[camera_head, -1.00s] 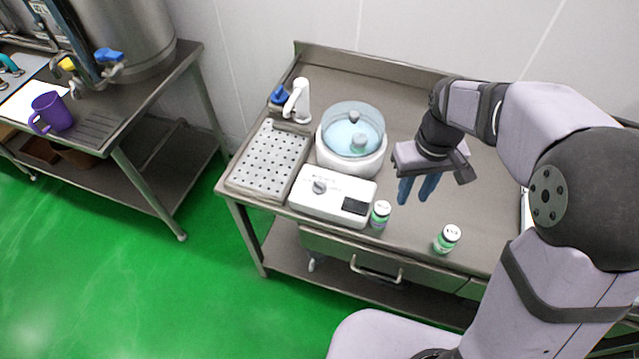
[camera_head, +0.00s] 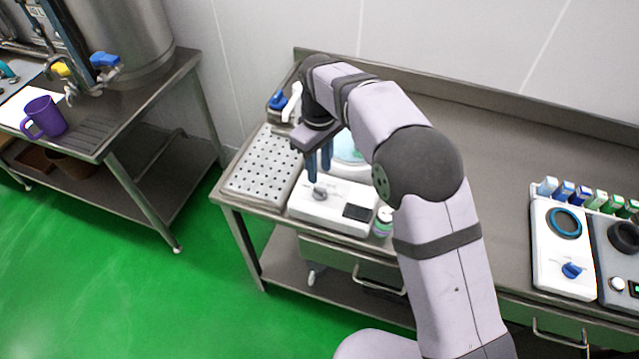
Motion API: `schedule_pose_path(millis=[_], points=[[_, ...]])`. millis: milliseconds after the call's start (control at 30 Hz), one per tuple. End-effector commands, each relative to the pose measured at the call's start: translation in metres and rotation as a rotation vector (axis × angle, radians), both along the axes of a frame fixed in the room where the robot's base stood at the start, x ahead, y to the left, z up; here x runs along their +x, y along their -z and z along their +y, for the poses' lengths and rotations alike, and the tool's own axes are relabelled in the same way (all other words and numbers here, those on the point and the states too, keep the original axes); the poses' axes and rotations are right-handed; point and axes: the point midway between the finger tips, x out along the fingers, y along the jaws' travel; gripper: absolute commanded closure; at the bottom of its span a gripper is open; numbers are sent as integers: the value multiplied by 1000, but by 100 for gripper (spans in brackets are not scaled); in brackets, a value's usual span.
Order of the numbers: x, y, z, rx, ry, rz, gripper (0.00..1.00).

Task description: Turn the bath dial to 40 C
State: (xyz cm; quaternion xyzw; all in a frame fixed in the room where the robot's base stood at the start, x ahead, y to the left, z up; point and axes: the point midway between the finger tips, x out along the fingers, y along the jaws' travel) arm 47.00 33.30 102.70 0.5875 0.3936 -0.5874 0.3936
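The bath's white control box (camera_head: 338,213) sits near the table's front edge, with a dark display (camera_head: 356,212) on its right. Its grey bath dial (camera_head: 319,193) is on the left part of the top; its markings are too small to read. My gripper (camera_head: 318,174) points down just above and behind the dial. Its two blue fingers are a little apart, with nothing between them. I cannot tell whether they touch the dial. The round water bath (camera_head: 347,148) behind the box is partly hidden by my arm.
A perforated tray (camera_head: 262,165) lies left of the box, with a white tap (camera_head: 293,101) behind it. White and grey devices (camera_head: 563,262) stand far right. A purple mug (camera_head: 43,117) is on the left table.

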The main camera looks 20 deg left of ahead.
Motion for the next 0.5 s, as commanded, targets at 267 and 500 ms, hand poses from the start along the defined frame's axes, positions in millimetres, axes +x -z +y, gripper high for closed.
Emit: schedule_pose_path(millis=[267,500], points=[[-1,31,-1,-3,2,5,71],[-1,58,-1,-2,2,3,71]])
